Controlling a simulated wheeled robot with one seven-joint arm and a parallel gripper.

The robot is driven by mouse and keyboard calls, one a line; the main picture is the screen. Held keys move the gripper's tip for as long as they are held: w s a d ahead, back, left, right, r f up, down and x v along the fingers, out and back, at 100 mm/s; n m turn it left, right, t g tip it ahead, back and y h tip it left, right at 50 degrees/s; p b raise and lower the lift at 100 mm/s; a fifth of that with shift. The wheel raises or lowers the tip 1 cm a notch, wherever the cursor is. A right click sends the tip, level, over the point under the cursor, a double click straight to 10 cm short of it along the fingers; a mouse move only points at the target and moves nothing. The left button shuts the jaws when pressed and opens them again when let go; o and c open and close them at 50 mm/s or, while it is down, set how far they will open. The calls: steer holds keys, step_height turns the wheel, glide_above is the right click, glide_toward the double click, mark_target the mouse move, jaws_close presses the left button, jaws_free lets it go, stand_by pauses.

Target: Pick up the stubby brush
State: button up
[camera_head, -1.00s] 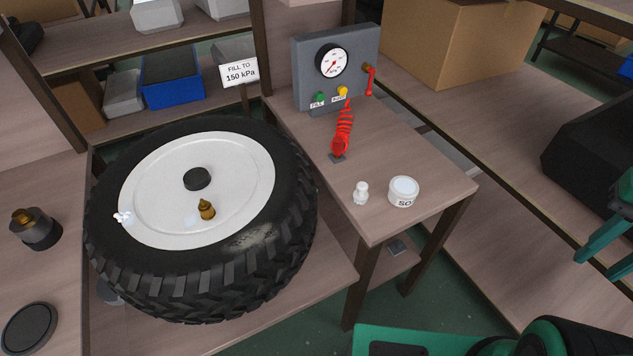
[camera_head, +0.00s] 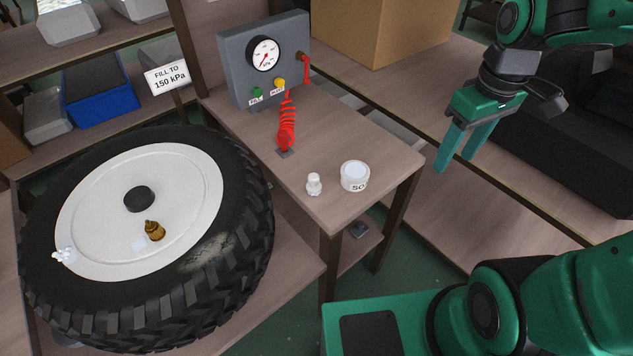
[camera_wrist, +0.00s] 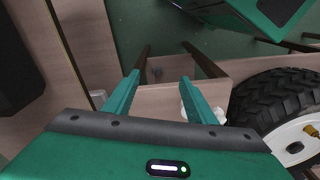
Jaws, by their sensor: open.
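A small white upright piece, apparently the stubby brush (camera_head: 314,184), stands near the front edge of the small side table (camera_head: 345,140). A white jar of soap (camera_head: 355,176) stands just right of it. My gripper (camera_head: 455,163) is open and empty, pointing down, to the right of the table and apart from both. In the wrist view my open fingers (camera_wrist: 159,78) show the table edge and floor beyond them. White items show there beside the right finger, partly hidden by it; I cannot tell which is the brush.
A big tyre (camera_head: 245,225) with a brass fitting (camera_head: 155,231) on its rim lies at left. A gauge box (camera_head: 265,60) with a red coiled hose (camera_head: 287,125) stands at the table's back. A cardboard box (camera_head: 380,25) sits on the bench behind.

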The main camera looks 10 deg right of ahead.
steer(key=w+a+f+n+y, duration=0.1)
steer(key=w+a+n, duration=0.2)
steer(key=a+n, duration=0.15)
steer(key=w+a+f+n, duration=0.1)
steer(key=w+a+n, duration=0.2)
steer(key=a, duration=0.3)
steer(key=n+y, duration=0.2)
steer(key=n, duration=0.4)
glide_toward(315, 175)
steer(key=d+f, duration=0.1)
steer(key=shift+n+g, duration=0.3)
steer(key=shift+n, duration=0.05)
steer(key=x, duration=0.5)
steer(key=shift+a, duration=0.3)
steer(key=shift+w+a+x, duration=0.15)
steer(key=shift+x, duration=1.3)
steer(key=shift+w+a+x, duration=0.1)
steer(key=shift+a+x, duration=0.05)
steer(key=shift+x, duration=1.3)
steer(key=shift+r, duration=0.1)
steer(key=c, duration=1.2)
steer(key=shift+r, duration=0.1)
